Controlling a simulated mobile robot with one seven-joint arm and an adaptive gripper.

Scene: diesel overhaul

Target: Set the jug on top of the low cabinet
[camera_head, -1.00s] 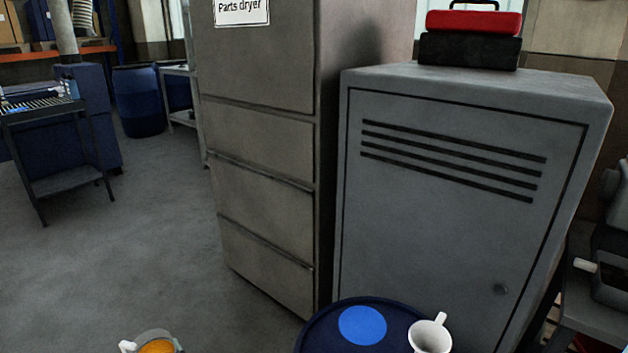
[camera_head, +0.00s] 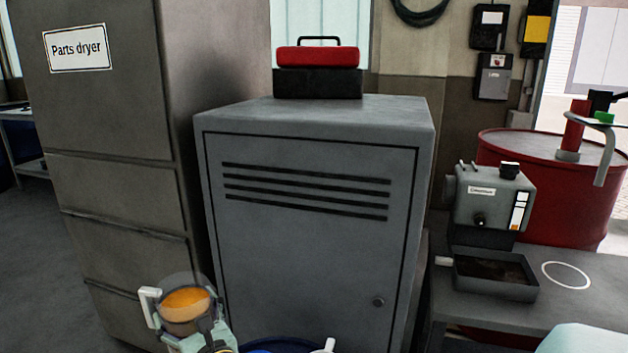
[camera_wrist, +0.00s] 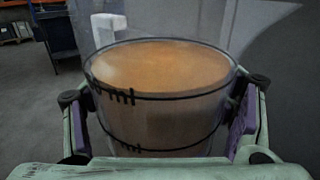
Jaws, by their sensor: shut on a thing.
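The jug (camera_head: 187,303) is clear with a white handle and holds orange-brown liquid. It is upright at the bottom of the head view, in front of the cabinet and lower than its top. My gripper (camera_head: 207,335) is shut on it. In the wrist view the jug (camera_wrist: 160,95) fills the middle, with a gripper pad on each side of its wall. The low cabinet (camera_head: 305,240) is grey, with dark vent slots and a round knob. Its flat top (camera_head: 330,111) shows, and the jug is apart from it.
A red and black toolbox (camera_head: 317,68) stands at the back of the cabinet top; the front strip is clear. The tall parts dryer (camera_head: 105,130) stands close on the left. A white mug (camera_head: 325,346) shows at the bottom edge.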

